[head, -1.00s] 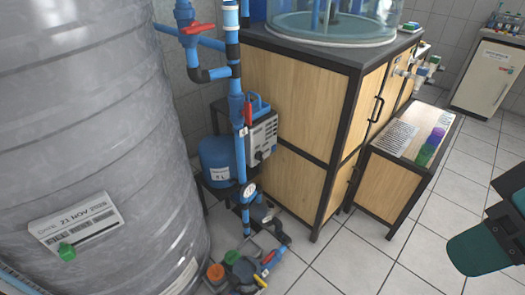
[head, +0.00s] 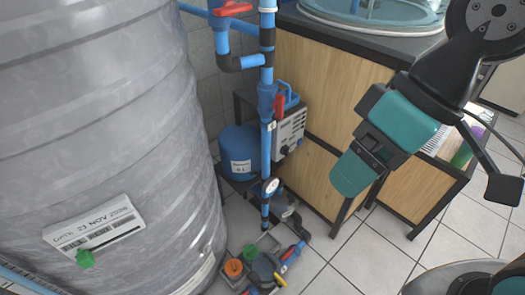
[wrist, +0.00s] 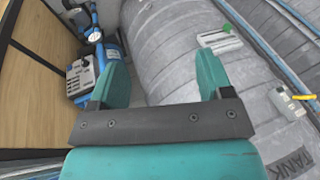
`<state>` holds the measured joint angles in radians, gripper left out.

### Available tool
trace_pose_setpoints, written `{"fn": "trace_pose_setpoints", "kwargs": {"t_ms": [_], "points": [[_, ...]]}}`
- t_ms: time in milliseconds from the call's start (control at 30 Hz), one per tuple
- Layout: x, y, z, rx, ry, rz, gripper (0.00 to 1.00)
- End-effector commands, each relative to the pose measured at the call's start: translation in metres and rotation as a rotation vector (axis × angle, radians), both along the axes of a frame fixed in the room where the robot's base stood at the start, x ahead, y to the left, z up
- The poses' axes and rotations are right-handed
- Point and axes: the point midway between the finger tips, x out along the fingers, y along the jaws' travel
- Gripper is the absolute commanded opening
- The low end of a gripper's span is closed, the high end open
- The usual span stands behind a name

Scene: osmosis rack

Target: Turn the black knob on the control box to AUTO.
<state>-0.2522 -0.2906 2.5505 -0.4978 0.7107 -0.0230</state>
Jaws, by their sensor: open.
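The control box (head: 291,128) is a light grey box beside the blue vertical pipe, in front of the wooden cabinet. Its black knob (head: 284,150) shows as a small dark spot low on the box face; its setting is too small to read. The control box also shows in the wrist view (wrist: 82,80), at the upper left beyond one finger. My gripper (head: 353,172), with teal fingers, is right of the box in the head view, apart from it. In the wrist view the two fingers (wrist: 163,72) stand wide apart with nothing between them.
A large grey tank (head: 105,130) fills the left. A blue pipe (head: 266,150) with a red valve handle stands close to the box's left side. A blue vessel (head: 238,150) sits beside it. The wooden cabinet (head: 320,75) is behind. Valves and pipe fittings (head: 265,268) lie low in front.

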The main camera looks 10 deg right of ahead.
Motion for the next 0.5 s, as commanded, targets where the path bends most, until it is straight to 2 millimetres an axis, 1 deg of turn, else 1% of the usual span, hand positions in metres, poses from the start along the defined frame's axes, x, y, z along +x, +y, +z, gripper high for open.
{"fn": "trace_pose_setpoints", "kwargs": {"t_ms": [33,67,167,200,267,300,333,367,400,467,500], "points": [[0.007,0.003,-0.02,0.018,-0.005,0.011,0.72],[0.013,0.006,-0.029,0.034,-0.013,0.021,0.72],[0.04,0.016,-0.069,0.114,-0.058,0.068,0.72],[0.054,0.02,-0.087,0.155,-0.087,0.088,0.72],[0.077,0.025,-0.115,0.221,-0.135,0.117,0.72],[0.092,0.028,-0.133,0.265,-0.169,0.134,0.72],[0.104,0.029,-0.146,0.297,-0.2,0.144,0.72],[0.115,0.03,-0.159,0.328,-0.231,0.153,0.72],[0.131,0.03,-0.176,0.37,-0.272,0.159,0.72],[0.154,0.028,-0.202,0.429,-0.34,0.164,0.72],[0.17,0.025,-0.22,0.465,-0.39,0.162,0.72]]}}
